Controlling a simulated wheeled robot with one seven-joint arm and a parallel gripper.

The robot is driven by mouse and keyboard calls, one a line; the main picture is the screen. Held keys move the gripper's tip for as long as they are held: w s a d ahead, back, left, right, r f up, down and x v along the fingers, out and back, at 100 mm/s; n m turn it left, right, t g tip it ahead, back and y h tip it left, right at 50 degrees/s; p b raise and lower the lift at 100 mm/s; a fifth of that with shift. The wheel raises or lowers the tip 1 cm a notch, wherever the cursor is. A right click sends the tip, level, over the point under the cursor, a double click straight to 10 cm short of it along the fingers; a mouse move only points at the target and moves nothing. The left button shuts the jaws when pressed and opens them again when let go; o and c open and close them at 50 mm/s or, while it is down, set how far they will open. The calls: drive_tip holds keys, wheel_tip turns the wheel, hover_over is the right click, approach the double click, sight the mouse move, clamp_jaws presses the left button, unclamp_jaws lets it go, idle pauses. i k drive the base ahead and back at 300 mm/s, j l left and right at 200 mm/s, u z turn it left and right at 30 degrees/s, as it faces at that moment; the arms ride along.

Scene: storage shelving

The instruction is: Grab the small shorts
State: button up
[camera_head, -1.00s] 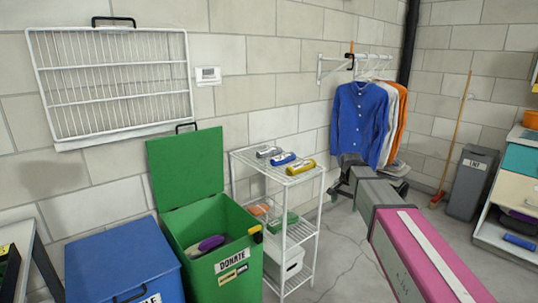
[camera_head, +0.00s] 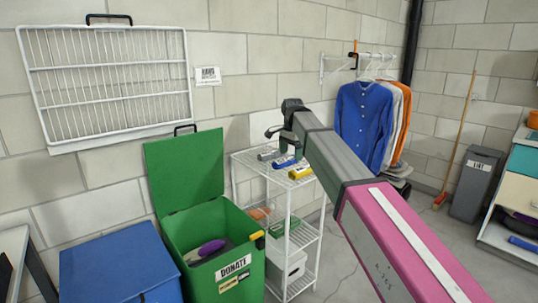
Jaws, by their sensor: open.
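I cannot make out small shorts for certain. A grey roll (camera_head: 268,153), a blue roll (camera_head: 284,162) and a yellow roll (camera_head: 301,172) lie on the top of a white wire shelf (camera_head: 314,186). Below them are a folded orange item (camera_head: 261,212) and a green item (camera_head: 284,227), partly hidden. My arm reaches in from the lower right. My gripper (camera_head: 271,133) is open and empty, in the air above the rolls as seen here; it looks apart from them.
A green DONATE bin (camera_head: 239,269) with its lid up holds a purple item (camera_head: 212,248) and dark ones. A blue bin (camera_head: 112,268) stands left. Shirts (camera_head: 364,125) hang on a wall rack. A grey bin (camera_head: 475,185) and broom (camera_head: 456,145) stand right. Floor between is clear.

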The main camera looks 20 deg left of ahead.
sight(275, 153)
drive_tip(key=i+j, duration=0.65)
drive_tip(key=j, duration=0.2)
